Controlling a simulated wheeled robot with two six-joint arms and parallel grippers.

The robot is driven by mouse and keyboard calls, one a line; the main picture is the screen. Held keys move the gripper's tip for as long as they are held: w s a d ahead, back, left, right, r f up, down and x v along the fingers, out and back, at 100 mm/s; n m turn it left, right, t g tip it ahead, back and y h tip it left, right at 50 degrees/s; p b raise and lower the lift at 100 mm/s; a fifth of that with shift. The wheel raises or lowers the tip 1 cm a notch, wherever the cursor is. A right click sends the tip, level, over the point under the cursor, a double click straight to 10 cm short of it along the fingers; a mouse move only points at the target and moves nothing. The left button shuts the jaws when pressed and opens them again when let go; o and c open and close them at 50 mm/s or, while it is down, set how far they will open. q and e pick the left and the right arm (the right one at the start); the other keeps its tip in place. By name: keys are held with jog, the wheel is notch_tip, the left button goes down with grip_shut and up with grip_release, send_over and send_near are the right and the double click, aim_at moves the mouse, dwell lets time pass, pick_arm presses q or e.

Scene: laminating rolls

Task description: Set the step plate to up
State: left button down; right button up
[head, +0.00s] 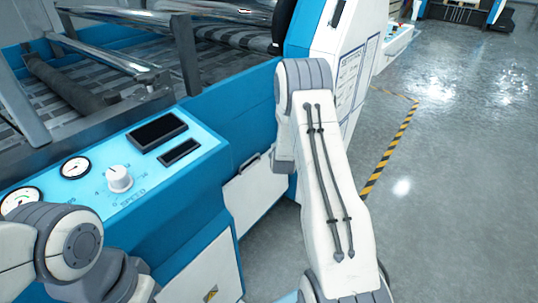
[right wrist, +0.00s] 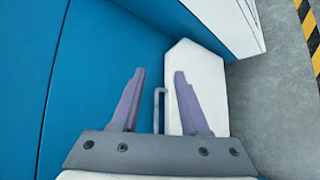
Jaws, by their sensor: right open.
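A white plate (head: 255,200), which looks like the step plate, is at the blue machine's side in the head view, partly behind my right arm. In the right wrist view the white plate (right wrist: 198,75) lies against the blue panel, with a thin grey bar handle (right wrist: 158,108) at its left edge. My right gripper (right wrist: 158,72) is open, its two purple fingers on either side of the handle. I cannot tell how deep the handle sits between them. The right fingers are not clear in the head view. My left arm shows at the lower left, its gripper out of view.
The control panel (head: 128,188) with a speed knob (head: 119,179) and gauges stands at the left. Metal rollers (head: 100,52) lie behind it. A lower white panel (head: 207,272) bears a warning sticker. The grey floor (head: 450,190) at right is clear.

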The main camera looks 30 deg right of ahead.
notch_tip(320, 180, down, 2)
jog(key=a+m+t+y+b, duration=0.1)
jog(key=m+b, duration=0.4)
jog(key=m, duration=0.3)
jog(key=m+t+y+b, duration=0.35)
jog(key=m+b, duration=0.95)
jog(key=m, duration=1.4)
send_near(249, 161)
jog(key=shift+g+y, duration=0.25)
jog(key=shift+y, duration=0.2)
jog(key=shift+d+b+x, duration=0.2)
jog(key=shift+b+x, duration=0.55)
jog(key=shift+x, duration=1.35)
jog(key=shift+d+b+x, duration=0.25)
jog(key=shift+b+x, duration=0.45)
jog(key=shift+x, duration=1.35)
jog(key=shift+r, duration=0.15)
grip_shut()
